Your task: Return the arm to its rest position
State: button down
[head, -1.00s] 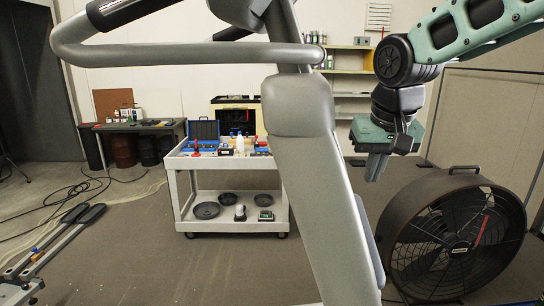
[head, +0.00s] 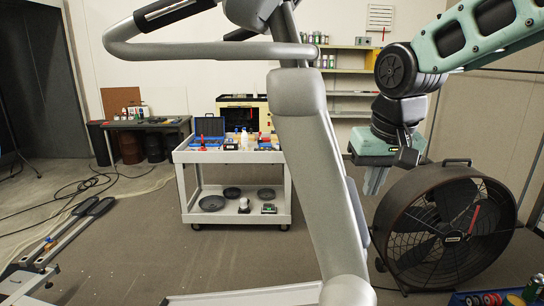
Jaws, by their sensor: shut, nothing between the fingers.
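My arm (head: 445,50) reaches in from the upper right in the head view, green and black. My gripper (head: 374,182) hangs from it, pointing down, and is shut and empty. It is in the air, just left of and above the large black drum fan (head: 445,225) in the picture. The grey column of the elliptical machine (head: 318,165) stands to the left of my gripper, with a gap between them.
A white two-shelf cart (head: 230,155) with tools and black discs stands behind the column. The elliptical's handlebar (head: 200,52) juts out at upper left. Shelves (head: 350,92) line the back wall. A blue tray (head: 490,298) with small items lies at the lower right. Cables (head: 85,185) lie on the left floor.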

jog(key=s+a+f+n+b, duration=0.1)
jog(key=s+f, duration=0.2)
jog(key=s, duration=0.1)
jog(key=s+a+f+n+g+b, duration=0.1)
jog(key=s+a+f+b, duration=0.1)
jog(key=s+f, duration=0.2)
jog(key=s+a+f+n+b, duration=0.1)
jog(key=s+f, duration=0.2)
jog(key=s, duration=0.1)
jog(key=shift+a+f+g+y, duration=0.3)
jog(key=shift+a+f, duration=0.05)
jog(key=s+f+n+g+b, duration=0.1)
jog(key=s+f+n+b, duration=0.3)
jog(key=s+f, duration=0.5)
jog(key=s, duration=0.3)
jog(key=shift+s+d+f, duration=0.2)
jog(key=shift+s+d, duration=0.05)
jog(key=shift+s, duration=0.15)
jog(key=shift+d, duration=0.1)
